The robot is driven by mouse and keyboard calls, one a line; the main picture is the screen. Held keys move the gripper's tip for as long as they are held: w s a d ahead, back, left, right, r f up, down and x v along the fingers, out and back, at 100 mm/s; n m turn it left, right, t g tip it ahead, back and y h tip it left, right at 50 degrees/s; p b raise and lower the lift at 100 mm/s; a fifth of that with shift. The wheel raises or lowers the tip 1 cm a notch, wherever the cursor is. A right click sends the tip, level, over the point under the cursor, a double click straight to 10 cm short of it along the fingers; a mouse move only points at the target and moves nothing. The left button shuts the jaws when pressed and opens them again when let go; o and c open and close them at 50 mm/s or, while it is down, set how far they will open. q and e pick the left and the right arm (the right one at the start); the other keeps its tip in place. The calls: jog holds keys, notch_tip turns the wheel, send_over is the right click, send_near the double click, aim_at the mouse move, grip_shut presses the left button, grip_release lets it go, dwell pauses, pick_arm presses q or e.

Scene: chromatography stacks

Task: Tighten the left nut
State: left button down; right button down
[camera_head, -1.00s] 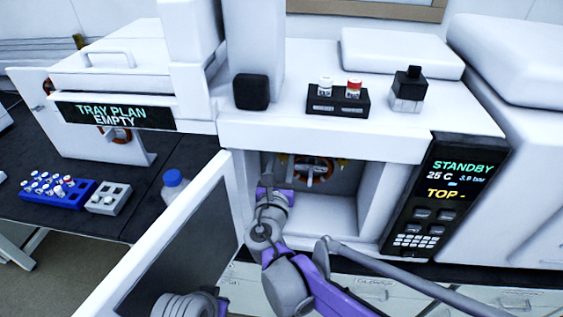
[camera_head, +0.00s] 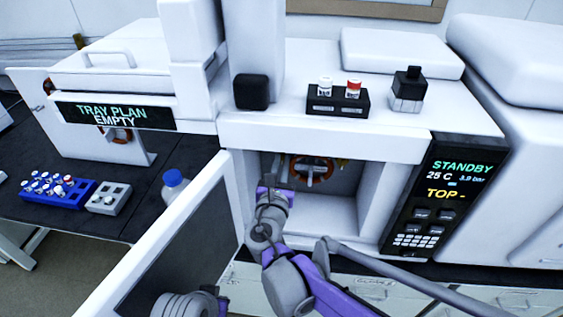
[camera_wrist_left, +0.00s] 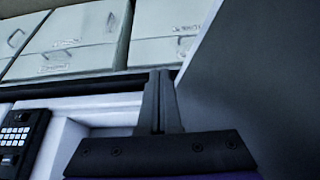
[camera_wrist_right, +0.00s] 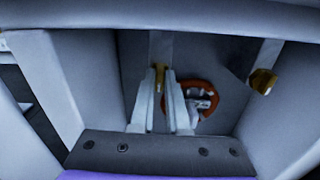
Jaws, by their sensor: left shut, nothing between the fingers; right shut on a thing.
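The left nut (camera_wrist_right: 159,74) is a brass-coloured fitting on the back wall of the open oven compartment. My right gripper (camera_wrist_right: 162,88) reaches into the compartment and is shut on it, with the nut's upper end showing between the fingertips. In the head view my right gripper (camera_head: 277,182) hides most of that nut. A second brass nut (camera_wrist_right: 263,81) is to the right, apart from the fingers. My left gripper (camera_wrist_left: 160,92) is shut and empty, beside the dark inner face of the open door. Its fingers are out of the head view.
An orange column coil (camera_head: 313,169) hangs between the nuts, close to my right fingers. Compartment walls enclose my right gripper. The open door (camera_head: 190,235) stands out at the left. The panel (camera_head: 446,195) reads STANDBY, 25 C. A blue vial rack (camera_head: 50,200) is on the left bench.

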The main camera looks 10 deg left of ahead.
jog(key=m+p, duration=0.1)
jog(key=m, duration=0.3)
jog(key=shift+d+m, duration=0.1)
jog(key=shift+m, duration=0.2)
pick_arm(q)
notch_tip(320, 180, up, 7)
jog(key=w+p, duration=0.2)
jog(key=p, duration=0.2)
jog(key=shift+w+f+t, duration=0.15)
jog(key=shift+f+t, duration=0.05)
jog(key=shift+t, duration=0.1)
pick_arm(e)
jog(key=shift+d+f+m, duration=0.1)
jog(key=shift+f+m, duration=0.05)
jog(key=shift+m, duration=3)
jog(key=shift+f+m, duration=0.1)
jog(key=shift+m, duration=3.05)
jog(key=c, duration=0.9)
grip_release()
pick_arm(q)
jog(key=shift+s+f+b, duration=0.4)
jog(key=shift+f+b, duration=0.25)
jog(key=shift+f, duration=0.2)
pick_arm(e)
jog(key=s, duration=1.1)
